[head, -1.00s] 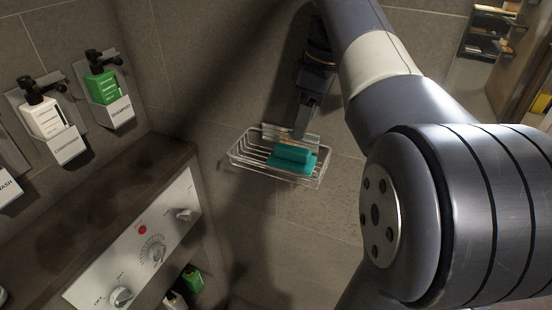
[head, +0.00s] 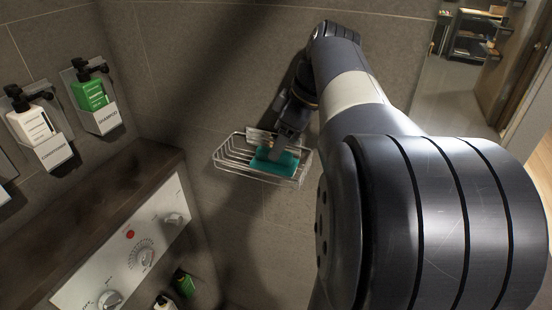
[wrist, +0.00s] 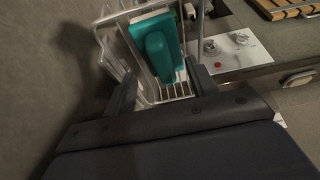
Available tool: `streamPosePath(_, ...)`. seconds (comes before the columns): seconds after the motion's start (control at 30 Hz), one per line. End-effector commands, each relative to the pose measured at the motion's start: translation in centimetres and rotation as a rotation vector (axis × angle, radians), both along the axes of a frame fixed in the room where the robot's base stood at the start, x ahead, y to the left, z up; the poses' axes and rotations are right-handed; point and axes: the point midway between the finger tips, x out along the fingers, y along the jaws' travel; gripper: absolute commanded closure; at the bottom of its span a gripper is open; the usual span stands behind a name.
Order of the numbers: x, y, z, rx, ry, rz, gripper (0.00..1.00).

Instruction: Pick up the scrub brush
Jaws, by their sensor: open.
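The teal scrub brush (head: 275,164) lies in a wire basket (head: 232,163) on the tiled wall in the head view. It also shows in the wrist view (wrist: 158,48), with its raised handle facing me. My gripper (head: 282,143) is at the basket, over the brush, and hides part of it in the head view. In the wrist view my gripper (wrist: 160,90) is open, with one dark finger on each side and the brush ahead between and beyond them. I cannot tell whether the fingers touch the brush.
The basket's wire rim (wrist: 108,40) surrounds the brush. A control panel (head: 135,250) with knobs is at lower left. Dispensers hang on the left wall, conditioner (head: 35,128) and shampoo (head: 92,95). Small bottles (head: 183,283) stand below the panel. A shelf (head: 472,35) is far right.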

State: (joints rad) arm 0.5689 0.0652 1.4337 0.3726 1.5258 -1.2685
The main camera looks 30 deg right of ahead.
Motion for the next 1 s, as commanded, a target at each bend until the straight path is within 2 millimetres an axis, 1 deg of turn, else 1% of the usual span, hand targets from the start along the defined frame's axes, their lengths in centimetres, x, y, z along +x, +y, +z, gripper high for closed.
streamPosePath(0.13, 0.3, 0.5, -1.0, 0.001, 0.002, 0.002, 0.45)
streamPosePath(0.3, 1.1, 1.2, -3.4, 0.003, 0.002, 0.002, 0.45)
streamPosePath(0.4, 1.4, 1.4, -4.4, 0.003, 0.001, 0.000, 0.45)
streamPosePath(0.5, 1.5, 1.5, -4.8, 0.002, -0.001, -0.001, 0.45)
streamPosePath(0.7, 1.5, 1.4, -4.8, 0.002, -0.001, -0.001, 0.45)
streamPosePath(1.0, 1.5, 1.4, -4.8, 0.002, -0.001, -0.001, 0.71)
